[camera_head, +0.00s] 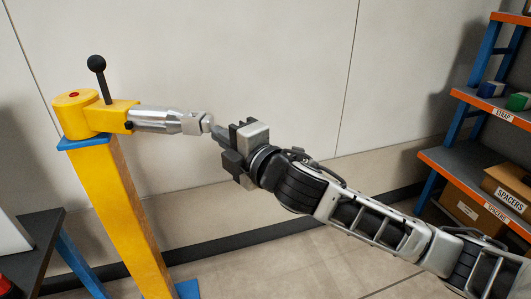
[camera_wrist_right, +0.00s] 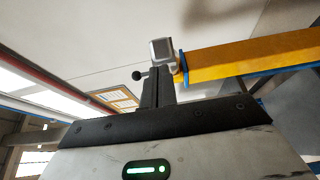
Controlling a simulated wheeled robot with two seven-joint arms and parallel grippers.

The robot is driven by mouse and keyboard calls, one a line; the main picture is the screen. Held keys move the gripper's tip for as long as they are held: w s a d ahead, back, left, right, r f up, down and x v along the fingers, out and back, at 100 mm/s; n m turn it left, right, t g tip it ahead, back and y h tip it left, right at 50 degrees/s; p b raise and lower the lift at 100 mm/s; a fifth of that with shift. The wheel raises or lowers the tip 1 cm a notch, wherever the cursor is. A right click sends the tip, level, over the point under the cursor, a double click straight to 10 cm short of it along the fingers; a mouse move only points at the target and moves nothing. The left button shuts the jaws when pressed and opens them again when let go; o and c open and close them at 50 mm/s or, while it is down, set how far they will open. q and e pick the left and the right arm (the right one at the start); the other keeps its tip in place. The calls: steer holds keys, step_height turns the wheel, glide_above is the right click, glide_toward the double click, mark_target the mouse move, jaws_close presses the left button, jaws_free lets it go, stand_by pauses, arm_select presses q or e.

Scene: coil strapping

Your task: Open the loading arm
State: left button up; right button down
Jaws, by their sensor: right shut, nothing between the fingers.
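The loading arm (camera_head: 155,119) is a silver cylinder with a pale block at its free end (camera_head: 193,123). It reaches right from a yellow head (camera_head: 82,115) on a yellow post (camera_head: 125,215). A black ball-topped lever (camera_head: 98,66) stands upright on the head. My right gripper (camera_head: 214,131) is shut and empty, its fingertips at the arm's free end; I cannot tell whether they touch it. In the right wrist view the shut fingers (camera_wrist_right: 157,88) point at the end block (camera_wrist_right: 163,49), with the yellow post (camera_wrist_right: 250,58) to the right. My left gripper is not in view.
A blue and orange shelf (camera_head: 460,160) with boxes labelled spacers (camera_head: 505,190) stands at the right. A dark table (camera_head: 35,240) is at the lower left. A pale wall (camera_head: 250,60) is behind the post. Floor between post and shelf looks clear.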

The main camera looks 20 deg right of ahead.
steer(key=w+d+b+v, duration=0.1)
steer(key=d+b+v, duration=0.1)
steer(key=v, duration=0.8)
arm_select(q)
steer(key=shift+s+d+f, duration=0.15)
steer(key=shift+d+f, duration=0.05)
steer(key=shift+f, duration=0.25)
arm_select(e)
steer(key=s+a+f+m+g+h, duration=0.1)
steer(key=s+f+m, duration=0.4)
steer(key=f, duration=0.5)
steer(key=s+a+f+m+g, duration=0.1)
steer(key=s+f+m+g, duration=0.2)
steer(key=s+f+m, duration=0.2)
steer(key=s+a+f+m+g+h, duration=0.1)
steer(key=s+f+m, duration=0.4)
steer(key=f, duration=1.2)
steer(key=m+g, duration=0.1)
steer(key=m, duration=0.3)
steer(key=shift+s+a+m+h, duration=0.2)
steer(key=shift+a+m+h, duration=0.1)
steer(key=shift+a, duration=0.1)
